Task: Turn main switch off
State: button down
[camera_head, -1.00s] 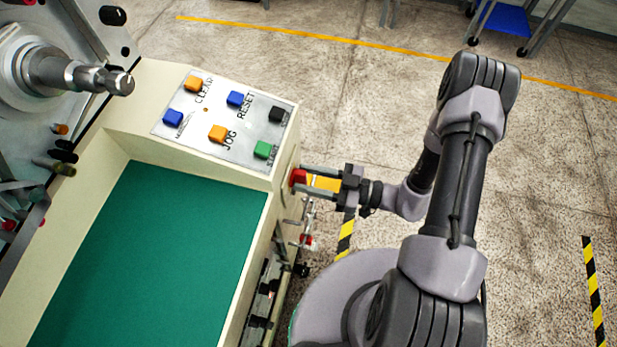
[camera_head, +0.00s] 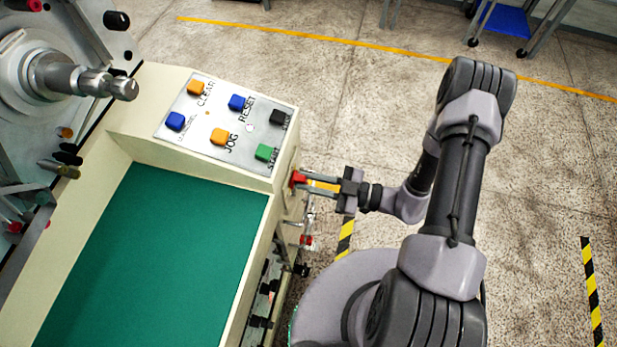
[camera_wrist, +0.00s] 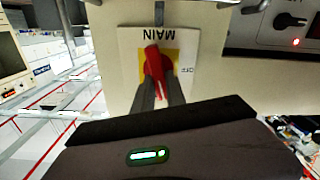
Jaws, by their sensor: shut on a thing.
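The main switch has a red handle (camera_wrist: 153,60) on a yellow square, set in a white plate (camera_wrist: 130,60) marked MAIN and OFF. In the wrist view the handle is slightly tilted from upright, and the lettering is turned. In the head view the red handle (camera_head: 297,178) sticks out from the right side of the machine. My gripper (camera_head: 304,181) reaches it from the right and is shut on it. In the wrist view my gripper's two fingers (camera_wrist: 159,88) close around the handle's near part and hide some of it.
A sloped button panel (camera_head: 225,120) is on the machine just left of the switch. A black knob (camera_wrist: 290,20) and a red light are near the plate in the wrist view. Fittings (camera_head: 308,242) stick out below the switch. Open floor (camera_head: 365,110) lies behind my arm.

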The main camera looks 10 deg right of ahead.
jog(key=n, duration=0.1)
jog(key=n+p, duration=0.1)
jog(key=n, duration=0.1)
jog(key=shift+s+n, duration=0.2)
jog(key=shift+n, duration=0.1)
jog(key=n, duration=0.3)
jog(key=shift+s+a+f+n, duration=0.1)
jog(key=shift+s+f+n, duration=0.1)
jog(key=shift+n, duration=0.1)
jog(key=n, duration=0.3)
jog(key=shift+f+n, duration=0.15)
jog(key=shift+n, duration=0.15)
jog(key=shift+f+n+p, duration=0.2)
jog(key=shift+n+p, duration=0.1)
jog(key=shift+n, duration=1.8)
jog(key=c, duration=1.4)
grip_release()
jog(key=shift+o, duration=0.2)
